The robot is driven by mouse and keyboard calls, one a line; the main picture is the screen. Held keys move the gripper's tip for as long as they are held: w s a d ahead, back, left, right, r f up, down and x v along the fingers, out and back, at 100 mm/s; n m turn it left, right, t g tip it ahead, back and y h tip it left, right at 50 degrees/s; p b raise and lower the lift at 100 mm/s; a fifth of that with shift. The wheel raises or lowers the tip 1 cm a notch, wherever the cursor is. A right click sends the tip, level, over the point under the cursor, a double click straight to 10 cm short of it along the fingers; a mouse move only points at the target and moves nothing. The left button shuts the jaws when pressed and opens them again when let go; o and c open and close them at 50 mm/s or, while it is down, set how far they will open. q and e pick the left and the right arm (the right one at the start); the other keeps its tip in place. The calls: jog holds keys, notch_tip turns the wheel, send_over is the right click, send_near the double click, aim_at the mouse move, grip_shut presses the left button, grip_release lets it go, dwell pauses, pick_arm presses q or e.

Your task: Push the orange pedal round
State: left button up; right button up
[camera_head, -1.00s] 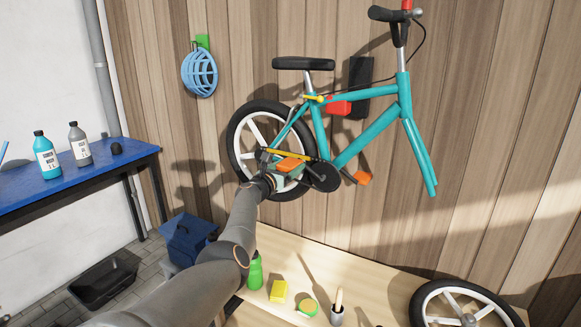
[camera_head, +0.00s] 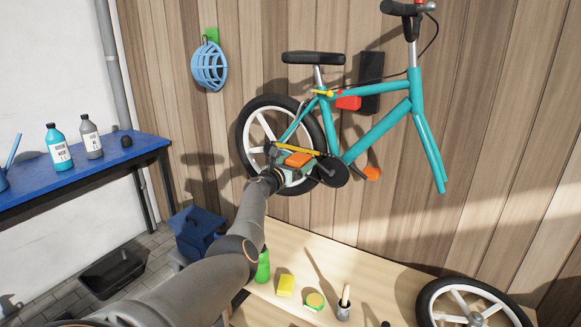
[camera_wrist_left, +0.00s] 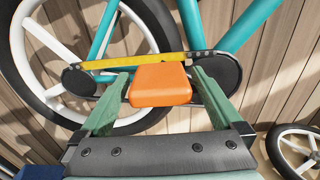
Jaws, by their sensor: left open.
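A teal bicycle (camera_head: 372,130) hangs at the plank wall without its front wheel. One orange pedal (camera_head: 299,159) is on the near side, in front of the rear wheel. In the left wrist view this pedal (camera_wrist_left: 160,86) lies between the two green fingers of my open left gripper (camera_wrist_left: 161,76). A gap shows on the left; whether the right finger touches it I cannot tell. In the head view my left gripper (camera_head: 287,168) is at the pedal, partly hidden by my own wrist. A second orange pedal (camera_head: 372,173) sits right of the crank disc (camera_head: 333,172). My right gripper is out of view.
A yellow chain guard strip (camera_wrist_left: 125,62) runs just behind the pedal. The rear wheel (camera_head: 256,118) is close to my gripper. Below, a wooden bench (camera_head: 375,276) carries a green bottle (camera_head: 263,268), a yellow sponge (camera_head: 286,286) and a loose wheel (camera_head: 432,305).

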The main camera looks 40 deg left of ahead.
pick_arm(q)
jog(key=shift+s+r+p, duration=0.1)
jog(key=shift+s+p, duration=0.1)
jog(key=shift+p, duration=0.1)
jog(key=p+v, duration=0.2)
jog(key=shift+s+d+r+p, duration=0.1)
jog(key=shift+s+p, duration=0.05)
jog(key=shift+p, duration=0.2)
jog(key=p+v, duration=0.2)
jog(key=v, duration=0.7)
jog(key=shift+s+f, duration=0.25)
jog(key=shift+s, duration=0.05)
